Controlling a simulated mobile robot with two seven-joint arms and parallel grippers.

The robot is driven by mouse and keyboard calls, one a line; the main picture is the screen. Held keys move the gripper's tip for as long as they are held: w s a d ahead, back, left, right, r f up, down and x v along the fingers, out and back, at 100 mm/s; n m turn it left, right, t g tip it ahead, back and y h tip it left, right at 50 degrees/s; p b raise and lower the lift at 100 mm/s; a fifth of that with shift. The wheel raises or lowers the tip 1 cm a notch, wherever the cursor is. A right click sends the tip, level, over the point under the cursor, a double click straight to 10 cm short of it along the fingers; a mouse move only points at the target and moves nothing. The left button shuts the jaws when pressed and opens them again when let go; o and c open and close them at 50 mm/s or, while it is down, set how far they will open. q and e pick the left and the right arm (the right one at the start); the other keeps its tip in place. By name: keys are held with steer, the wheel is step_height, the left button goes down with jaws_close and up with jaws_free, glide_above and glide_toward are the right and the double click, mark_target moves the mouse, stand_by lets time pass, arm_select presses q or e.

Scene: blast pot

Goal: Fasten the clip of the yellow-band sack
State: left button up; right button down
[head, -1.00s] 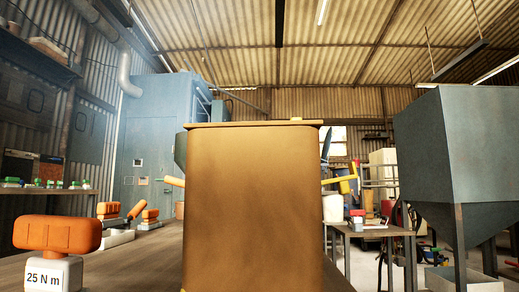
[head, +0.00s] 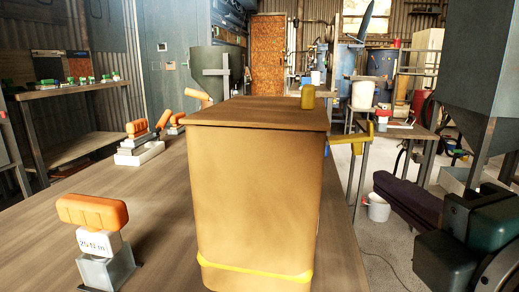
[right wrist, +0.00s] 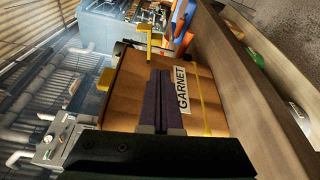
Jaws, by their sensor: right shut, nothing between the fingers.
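The brown sack (head: 250,185) stands upright and box-like on the bench in the head view. A yellow band (head: 257,272) runs around its lower part. In the right wrist view the sack (right wrist: 132,85) shows a GARNET label (right wrist: 182,91) and the yellow band (right wrist: 202,103). A yellow, lever-like part (head: 363,134) sticks out at the sack's upper right; I cannot tell whether it is the clip or whether it is fastened. My right gripper (head: 382,180), with dark purple fingers, is right of the sack, shut and empty. Its fingers (right wrist: 160,75) appear before the sack in the wrist view. My left gripper is out of view.
An orange-handled tool (head: 93,212) marked 25 N m stands on the bench (head: 150,220) left of the sack. More orange-handled tools (head: 140,140) stand farther back. A small olive-yellow object (head: 308,96) shows at the sack's top. A grey hopper (head: 485,60) stands at right.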

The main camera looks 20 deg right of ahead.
mark_target(349, 139)
steer(key=shift+w, duration=0.1)
steer(key=x, duration=0.9)
steer(key=shift+w, duration=0.4)
steer(key=shift+d, duration=0.1)
